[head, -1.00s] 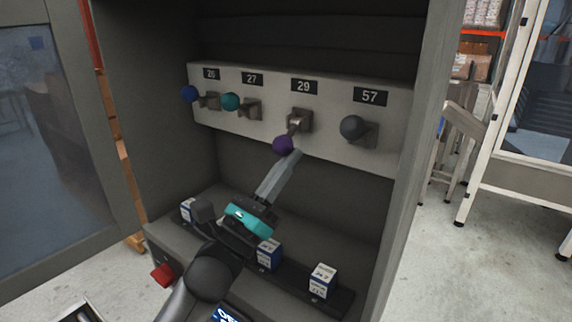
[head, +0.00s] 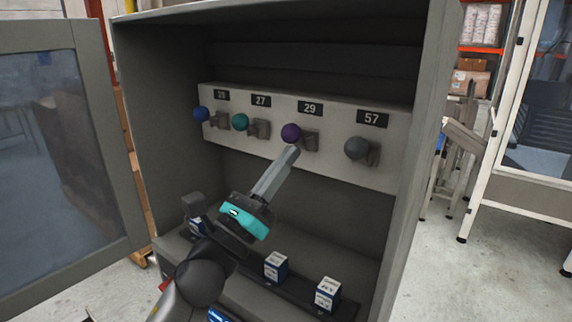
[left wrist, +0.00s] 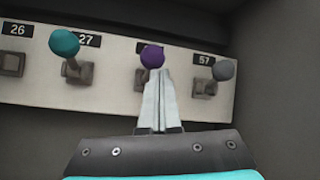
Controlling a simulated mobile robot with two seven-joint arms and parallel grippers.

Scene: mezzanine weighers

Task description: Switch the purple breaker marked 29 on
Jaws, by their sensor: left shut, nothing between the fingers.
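The purple breaker (head: 291,133) sits under the label 29 (head: 310,108) on the pale panel. Its ball knob is now about level with the knobs of the other breakers. My left gripper (head: 293,152) is shut and empty, its fingertips just below the purple knob. In the left wrist view the purple knob (left wrist: 152,56) shows right above the shut fingertips (left wrist: 160,74), which hide part of its base. I cannot tell whether the tips touch the knob. My right gripper is not in view.
Neighbouring breakers are blue under 26 (head: 201,114), teal under 27 (head: 240,122) and grey under 57 (head: 357,148). The cabinet's open door (head: 70,150) stands at left. Small boxes (head: 327,293) sit on the ledge below the panel.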

